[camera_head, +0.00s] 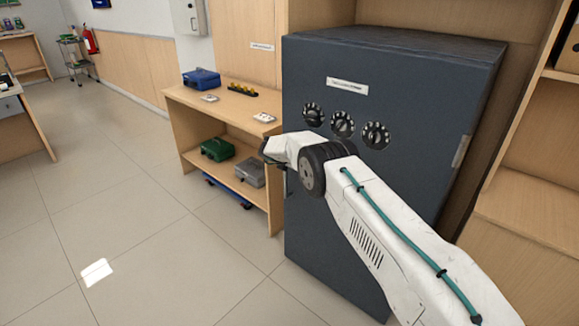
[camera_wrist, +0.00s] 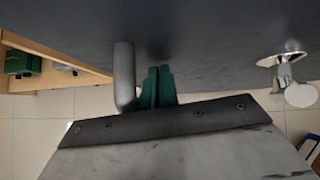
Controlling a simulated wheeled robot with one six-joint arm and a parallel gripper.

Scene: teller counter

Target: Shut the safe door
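The safe (camera_head: 395,45) is a dark grey-blue box. Its door (camera_head: 300,240) faces me, with three round dials (camera_head: 342,124) and a white label on it. The door looks flush or nearly flush with the body in the head view; I cannot tell whether a small gap is left. My gripper is hidden behind my wrist in the head view. In the wrist view its green fingers (camera_wrist: 157,85) are together, empty, pointing at the dark door face (camera_wrist: 215,40). A grey bar handle (camera_wrist: 124,75) stands just left of the fingers. A shiny metal knob (camera_wrist: 287,75) is at right.
A wooden shelf unit (camera_head: 225,112) stands left of the safe, with a blue box (camera_head: 201,78), a green box (camera_head: 217,149) and a grey box (camera_head: 250,172). Wooden shelving (camera_head: 530,205) is close on the right. The tiled floor (camera_head: 130,230) at left is open.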

